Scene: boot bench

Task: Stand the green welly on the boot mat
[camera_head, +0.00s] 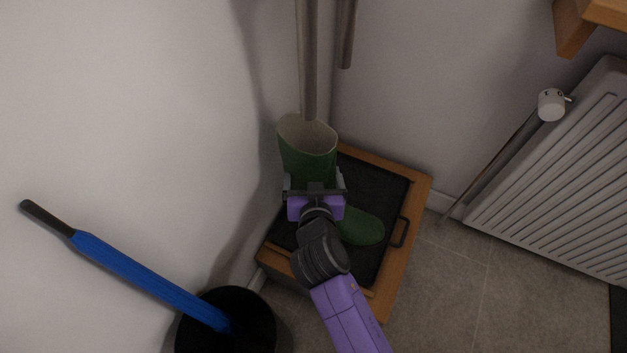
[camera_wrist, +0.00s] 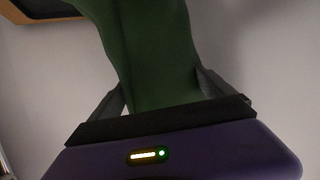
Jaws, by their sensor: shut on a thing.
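The green welly (camera_head: 307,155) is upright in the head view, its pale open top facing up and its foot pointing to the lower right. My gripper (camera_head: 315,190) is shut on its shaft from the near side. In the wrist view the green shaft (camera_wrist: 155,50) sits between my two fingers (camera_wrist: 160,95). The black boot mat (camera_head: 375,190) lies in a wooden frame below and behind the boot. The boot's foot appears over the mat; my gripper and arm hide part of the boot, and I cannot tell whether the sole touches the mat.
A blue umbrella (camera_head: 130,273) leans in a black bin (camera_head: 250,308) at the lower left. A white radiator (camera_head: 560,190) stands at the right. Vertical pipes (camera_head: 307,60) run close behind the welly. Walls flank the mat; tiled floor (camera_head: 450,270) is clear at the right.

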